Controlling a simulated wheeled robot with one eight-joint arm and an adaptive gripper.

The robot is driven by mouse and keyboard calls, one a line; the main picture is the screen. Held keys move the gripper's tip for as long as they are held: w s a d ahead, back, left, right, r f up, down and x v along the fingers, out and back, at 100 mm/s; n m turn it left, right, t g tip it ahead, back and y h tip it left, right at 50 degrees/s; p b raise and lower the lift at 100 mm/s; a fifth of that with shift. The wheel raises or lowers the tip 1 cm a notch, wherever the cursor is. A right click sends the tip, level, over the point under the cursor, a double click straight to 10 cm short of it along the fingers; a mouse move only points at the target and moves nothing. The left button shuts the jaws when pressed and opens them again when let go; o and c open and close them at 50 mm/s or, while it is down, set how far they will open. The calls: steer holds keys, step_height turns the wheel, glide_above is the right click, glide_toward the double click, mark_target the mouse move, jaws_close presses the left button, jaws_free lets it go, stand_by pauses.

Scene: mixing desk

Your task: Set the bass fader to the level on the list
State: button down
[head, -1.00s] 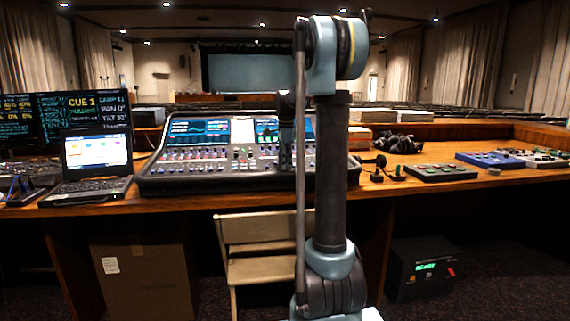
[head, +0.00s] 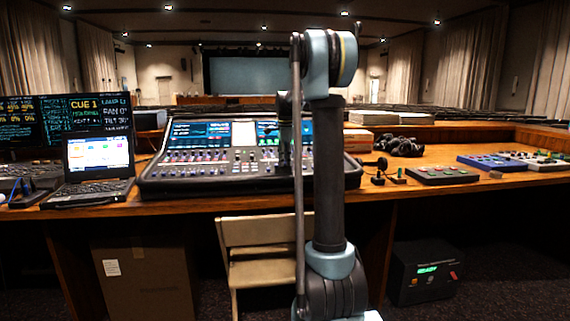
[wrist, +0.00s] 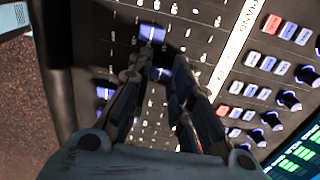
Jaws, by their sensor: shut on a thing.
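The mixing desk (head: 225,183) stands on the wooden counter, with lit screens along its back and rows of knobs and faders in front. A white strip (wrist: 237,40) with partly readable lettering, "PIANO", runs beside the faders. I cannot read which fader is bass. In the head view my arm hides part of the desk, and the fingers cannot be made out. No readable list shows.
A laptop (head: 98,165) and dark monitors (head: 65,118) with text stand left of the desk. Headphones (head: 400,146), a small button box (head: 443,175) and a blue panel (head: 493,163) lie to the right. A chair (head: 258,250) stands under the counter.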

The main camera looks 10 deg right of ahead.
mark_target(285, 167)
steer(key=c, duration=1.4)
jaws_free()
steer(key=shift+c, duration=0.2)
step_height(285, 167, up, 12)
steer(key=s, duration=0.1)
steer(key=shift+s+f, duration=0.1)
